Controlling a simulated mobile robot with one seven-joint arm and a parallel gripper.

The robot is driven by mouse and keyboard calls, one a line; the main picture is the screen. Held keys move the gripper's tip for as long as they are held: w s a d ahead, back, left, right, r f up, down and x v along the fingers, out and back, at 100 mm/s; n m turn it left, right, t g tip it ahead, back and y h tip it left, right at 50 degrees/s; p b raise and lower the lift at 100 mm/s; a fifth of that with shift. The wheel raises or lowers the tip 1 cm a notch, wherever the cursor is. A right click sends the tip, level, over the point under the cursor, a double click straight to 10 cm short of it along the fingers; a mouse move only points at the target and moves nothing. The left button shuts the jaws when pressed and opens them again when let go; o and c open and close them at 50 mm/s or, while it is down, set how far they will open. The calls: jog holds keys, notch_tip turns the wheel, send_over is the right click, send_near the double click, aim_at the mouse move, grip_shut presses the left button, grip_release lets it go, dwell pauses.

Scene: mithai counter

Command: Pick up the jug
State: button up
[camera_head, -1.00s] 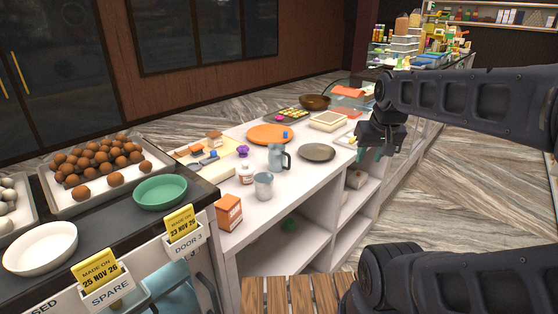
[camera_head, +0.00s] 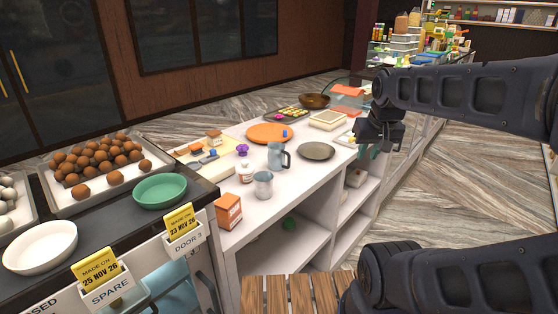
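The jug (camera_head: 275,156) is a grey-blue metal vessel with a dark handle on its right side. It stands upright on the white counter (camera_head: 238,209), in the middle of the head view. My gripper (camera_head: 368,152) hangs beyond the counter's right edge, to the right of the jug and well apart from it. Its teal fingertips point down and are partly seen below the dark wrist; whether they are apart or together is unclear.
A metal cup (camera_head: 263,185) and a white jar (camera_head: 245,173) stand close to the jug. A grey plate (camera_head: 316,151) lies between jug and gripper. An orange round tray (camera_head: 268,133) is behind. An orange box (camera_head: 228,211) stands at the front edge. Open shelves are below.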

jog(key=w+a+m, duration=0.2)
jog(key=w+a, duration=0.1)
jog(key=w, duration=0.6)
jog(key=m+h, duration=0.3)
jog(key=m, duration=0.2)
send_over(288, 167)
jog(key=s+a, duration=0.2)
jog(key=s, duration=0.1)
notch_tip(288, 167, down, 12)
jog(key=shift+g, duration=0.4)
jog(key=x, duration=1)
jog(key=shift+a, duration=0.3)
jog(key=shift+c, duration=0.2)
grip_shut()
